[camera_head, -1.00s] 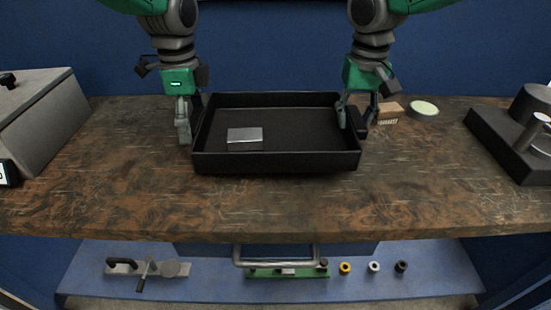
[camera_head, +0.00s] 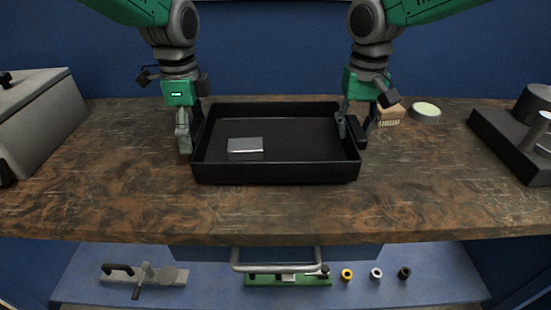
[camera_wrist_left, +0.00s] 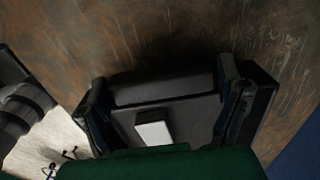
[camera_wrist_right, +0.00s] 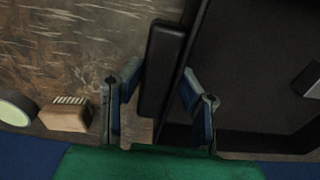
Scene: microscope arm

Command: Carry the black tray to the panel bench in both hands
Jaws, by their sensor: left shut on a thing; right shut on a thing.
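The black tray (camera_head: 275,172) is a shallow, level rectangular box over the middle of the brown bench top. A small grey block (camera_head: 245,147) lies inside it, left of centre. My left gripper (camera_head: 190,133) is shut on the tray's left side. In the left wrist view its fingers (camera_wrist_left: 165,88) straddle that side. My right gripper (camera_head: 352,128) is shut on the right side. In the right wrist view its fingers (camera_wrist_right: 158,90) sit around a black bar handle (camera_wrist_right: 164,62) and the tray wall. I cannot tell whether the tray's underside touches the bench.
The brown bench (camera_head: 270,217) is clear in front of the tray. A grey box (camera_head: 38,118) stands at left and a dark device (camera_head: 510,140) at right. A lower blue shelf (camera_head: 215,285) holds tools.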

